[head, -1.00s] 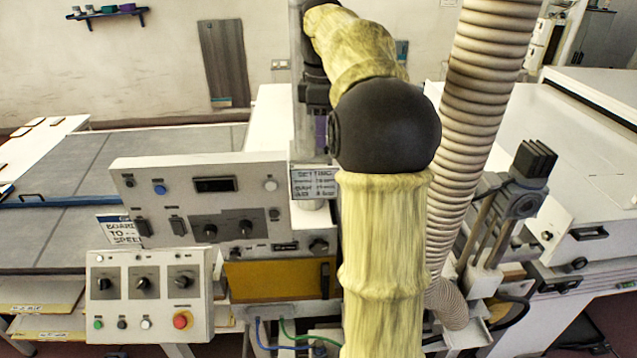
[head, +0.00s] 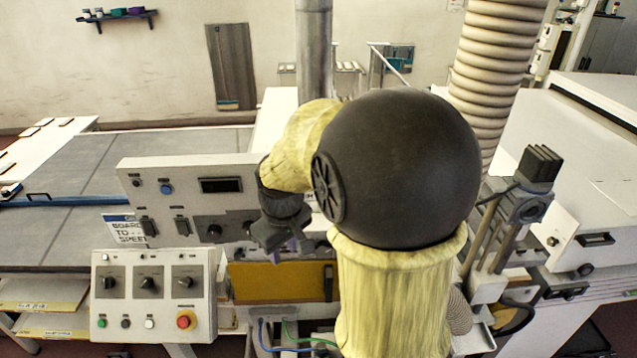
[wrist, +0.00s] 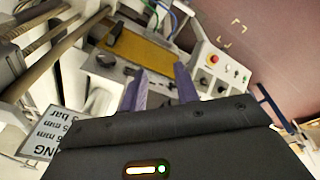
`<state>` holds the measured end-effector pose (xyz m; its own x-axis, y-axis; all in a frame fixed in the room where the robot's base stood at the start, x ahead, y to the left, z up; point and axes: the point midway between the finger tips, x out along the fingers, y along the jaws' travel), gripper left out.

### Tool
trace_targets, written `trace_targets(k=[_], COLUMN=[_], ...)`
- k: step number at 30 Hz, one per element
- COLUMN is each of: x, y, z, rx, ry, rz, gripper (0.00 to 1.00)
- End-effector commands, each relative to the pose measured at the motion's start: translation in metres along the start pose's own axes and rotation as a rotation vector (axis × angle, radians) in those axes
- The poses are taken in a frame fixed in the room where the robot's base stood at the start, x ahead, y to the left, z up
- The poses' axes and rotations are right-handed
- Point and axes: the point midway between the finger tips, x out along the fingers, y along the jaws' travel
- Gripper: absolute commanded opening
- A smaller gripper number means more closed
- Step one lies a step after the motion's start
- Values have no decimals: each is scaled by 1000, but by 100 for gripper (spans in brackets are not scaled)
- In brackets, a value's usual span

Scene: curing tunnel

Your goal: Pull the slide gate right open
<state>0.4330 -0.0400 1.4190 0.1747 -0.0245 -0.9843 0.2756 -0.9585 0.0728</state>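I cannot say for certain which part is the slide gate. A flat yellow panel (head: 280,282) with a dark upright bar (head: 328,283) at its right end sits below the control console; the panel also shows in the wrist view (wrist: 150,50). My gripper (head: 292,246) is in front of the console's right part, just above the yellow panel in the head view. In the wrist view its two purple fingers (wrist: 161,69) stand apart with nothing between them. They point towards the panel and console, with space between. My arm hides the area right of the panel.
The console (head: 200,185) and a button box (head: 150,290) with a red knob stand left of my gripper. A metal pipe (head: 314,50) and a ribbed hose (head: 495,70) rise behind my arm. A printed sign (wrist: 42,135) is close at the lower left in the wrist view.

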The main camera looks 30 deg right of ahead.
Motion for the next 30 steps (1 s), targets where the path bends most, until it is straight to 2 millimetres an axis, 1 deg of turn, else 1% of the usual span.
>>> trace_targets(k=[1, 3, 5, 6, 8, 15, 21, 25, 27, 30], x=[13, 29, 46, 59, 77, 137, 190, 213, 220, 222], y=[-11, -24, -35, -42, -50, -67, -75, -78, -79, -80], z=[11, 25, 38, 47, 58, 85, 101, 106, 108, 109], rx=[30, 79, 121, 150, 183, 253, 278, 285, 288, 290], ry=[3, 14, 23, 30, 36, 52, 57, 59, 59, 60], rz=[-3, -4, -6, -7, -8, -13, -15, -16, -16, -16], gripper=[31, 31, 31, 31, 31, 31, 31, 31, 31, 31])
